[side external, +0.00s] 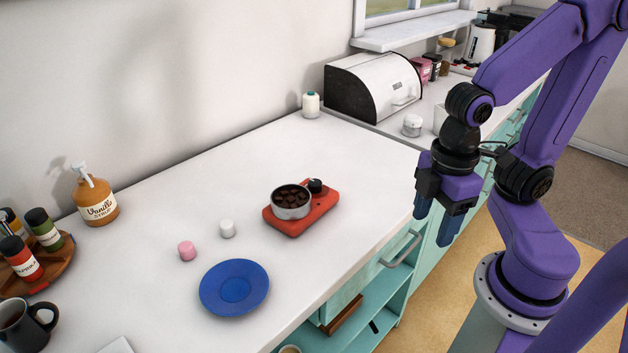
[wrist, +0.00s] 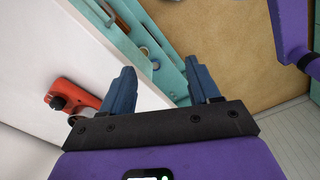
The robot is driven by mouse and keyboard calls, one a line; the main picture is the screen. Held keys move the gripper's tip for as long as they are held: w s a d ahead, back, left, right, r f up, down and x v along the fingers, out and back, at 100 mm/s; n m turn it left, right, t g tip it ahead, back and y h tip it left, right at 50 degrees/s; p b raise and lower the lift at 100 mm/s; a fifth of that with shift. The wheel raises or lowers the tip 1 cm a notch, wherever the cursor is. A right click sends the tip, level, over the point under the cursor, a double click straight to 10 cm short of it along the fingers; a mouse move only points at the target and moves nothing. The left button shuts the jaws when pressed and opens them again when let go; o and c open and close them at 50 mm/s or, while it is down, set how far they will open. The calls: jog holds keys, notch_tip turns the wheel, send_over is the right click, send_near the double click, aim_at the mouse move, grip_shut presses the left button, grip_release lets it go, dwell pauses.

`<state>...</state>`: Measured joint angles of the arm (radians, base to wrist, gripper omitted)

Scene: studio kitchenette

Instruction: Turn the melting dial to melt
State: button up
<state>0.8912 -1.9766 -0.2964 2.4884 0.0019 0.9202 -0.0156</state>
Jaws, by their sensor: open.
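The melting device is a red unit (side external: 297,226) on the white counter, with a metal pot (side external: 291,207) of dark brown pieces on it. Its black dial (side external: 315,186) sits at the far end, beside the pot. My gripper (side external: 434,226) hangs to the right of the unit, beyond the counter's front edge, fingers down. In the wrist view the fingers (wrist: 163,88) are apart with nothing between them. I cannot read the dial's setting.
A blue plate (side external: 235,287), a pink marshmallow-like piece (side external: 187,250) and a white one (side external: 227,228) lie left of the unit. A syrup bottle (side external: 97,197) and a bread box (side external: 373,88) stand along the wall. Open shelves (side external: 372,323) are below the counter. Counter around the unit is clear.

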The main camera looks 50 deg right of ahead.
jog(key=w+a+r, duration=0.2)
jog(key=w, duration=0.5)
jog(key=w+a+r, duration=0.1)
jog(key=w+r, duration=0.2)
jog(key=w, duration=0.5)
notch_tip(320, 180, up, 2)
jog(key=r+n, duration=0.1)
jog(key=n, duration=0.1)
send_over(315, 182)
notch_tip(315, 182, down, 17)
jog(key=shift+f, duration=0.1)
jog(key=c, duration=1)
